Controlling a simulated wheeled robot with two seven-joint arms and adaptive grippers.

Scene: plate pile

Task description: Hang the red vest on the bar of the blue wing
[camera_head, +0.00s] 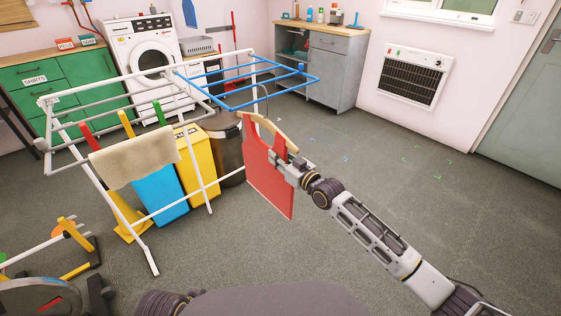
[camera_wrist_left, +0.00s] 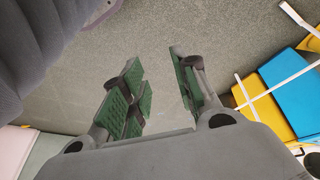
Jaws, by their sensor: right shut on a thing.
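The red vest (camera_head: 266,183) hangs from a tan hanger (camera_head: 284,137) in the head view. My right gripper (camera_head: 284,165) is shut at the upper right side of the vest, and the vest hangs clear of the floor. The blue wing (camera_head: 272,94) juts right from the top of the white drying rack (camera_head: 110,76). My left gripper (camera_wrist_left: 158,75) shows only in the left wrist view, open and empty, with green pads over grey floor.
A beige towel (camera_head: 135,158) hangs on the rack's left side. Yellow (camera_head: 201,170) and blue (camera_head: 160,197) bins and a dark bin (camera_head: 226,150) stand under and behind the rack. A grey cabinet (camera_head: 322,68) is at the back. The floor to the right is clear.

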